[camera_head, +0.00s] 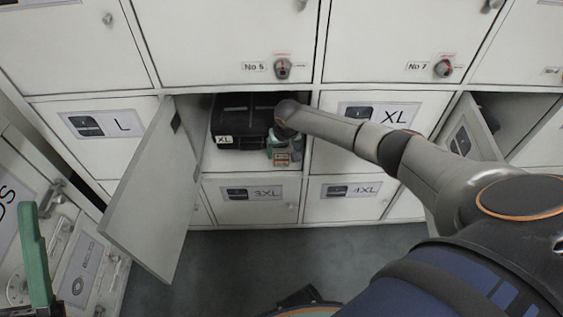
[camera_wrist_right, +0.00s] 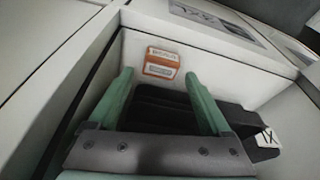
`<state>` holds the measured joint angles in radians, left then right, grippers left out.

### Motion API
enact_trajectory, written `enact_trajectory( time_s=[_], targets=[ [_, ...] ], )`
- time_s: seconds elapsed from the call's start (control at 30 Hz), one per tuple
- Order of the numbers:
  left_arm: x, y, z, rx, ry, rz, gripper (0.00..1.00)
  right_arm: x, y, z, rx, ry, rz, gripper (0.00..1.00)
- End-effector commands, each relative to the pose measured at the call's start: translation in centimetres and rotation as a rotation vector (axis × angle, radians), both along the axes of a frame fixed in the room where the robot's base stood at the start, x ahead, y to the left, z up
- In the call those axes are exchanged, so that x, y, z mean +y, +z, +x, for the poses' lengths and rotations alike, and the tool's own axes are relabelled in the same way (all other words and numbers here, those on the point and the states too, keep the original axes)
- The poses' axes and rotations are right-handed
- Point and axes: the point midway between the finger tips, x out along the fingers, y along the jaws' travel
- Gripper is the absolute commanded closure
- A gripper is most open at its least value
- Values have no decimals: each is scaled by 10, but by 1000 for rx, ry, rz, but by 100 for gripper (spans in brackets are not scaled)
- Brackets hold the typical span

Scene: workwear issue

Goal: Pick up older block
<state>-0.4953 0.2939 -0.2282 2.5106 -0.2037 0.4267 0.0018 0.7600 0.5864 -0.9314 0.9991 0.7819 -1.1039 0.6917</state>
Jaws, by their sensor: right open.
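A small orange-and-white block with printed label strips (camera_head: 282,159) is in the open locker compartment, near its front edge. In the right wrist view the block (camera_wrist_right: 161,63) lies just beyond and between my fingertips. My right gripper (camera_head: 284,146) reaches into the compartment. In the wrist view its two green fingers (camera_wrist_right: 160,85) are spread apart with nothing between them, and the block is not touched as far as I can tell. At the lower left edge, part of a green finger of my left gripper (camera_head: 35,255) shows. Which label the block carries is too small to read.
A black folded pack tagged XL (camera_head: 243,122) lies beside the block; it also shows in the wrist view (camera_wrist_right: 172,112). An open locker door (camera_head: 155,195) swings out at left. Another door (camera_head: 466,138) stands open at right. Closed lockers surround the compartment.

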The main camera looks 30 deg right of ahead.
Motion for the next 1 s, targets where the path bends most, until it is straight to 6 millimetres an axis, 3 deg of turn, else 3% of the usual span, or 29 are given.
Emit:
enact_trajectory(
  time_s=[0.03, 0.13, 0.5, 1.0],
  targets=[
    [0, -12, 0, 5, -7, -6, 50, 0, -14, 3, -1, 0, 0, 17],
    [-1, -19, 1, 13, -16, -16, 50, -2, -24, 6, -1, -1, 1, 17],
    [-3, -22, 1, 27, -29, -15, 50, -2, -28, 8, -3, 1, 1, 19],
    [-3, -22, 1, 21, -29, -11, 50, -3, -28, 8, -2, 0, 0, 75]
  ],
)
